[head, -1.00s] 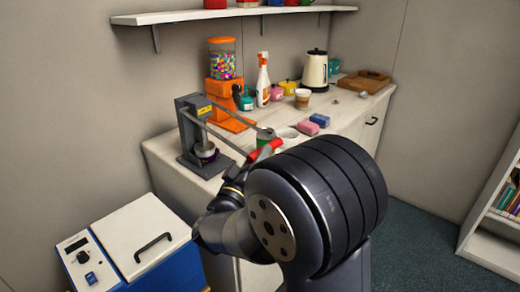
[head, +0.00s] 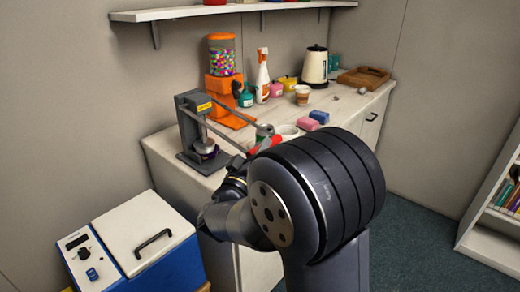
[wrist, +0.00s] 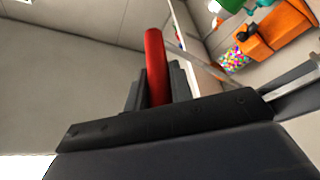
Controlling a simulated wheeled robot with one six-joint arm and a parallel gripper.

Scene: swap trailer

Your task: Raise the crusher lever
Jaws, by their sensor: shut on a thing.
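The crusher (head: 186,128) is a grey upright frame with a yellow label, standing at the left end of the counter. Its grey lever arm runs from the frame down to the right and ends in a red handle (head: 264,145). In the wrist view the red handle (wrist: 155,62) stands between my gripper's jaws (wrist: 152,90). My gripper is shut on the red handle. In the head view my gripper is mostly hidden behind my own arm.
An orange candy dispenser (head: 224,85), a spray bottle (head: 262,75) and a kettle (head: 315,66) stand at the back of the counter. Pink and blue blocks (head: 313,120) lie at its middle. A white-lidded blue box (head: 140,235) stands at lower left. A shelf (head: 230,12) hangs above.

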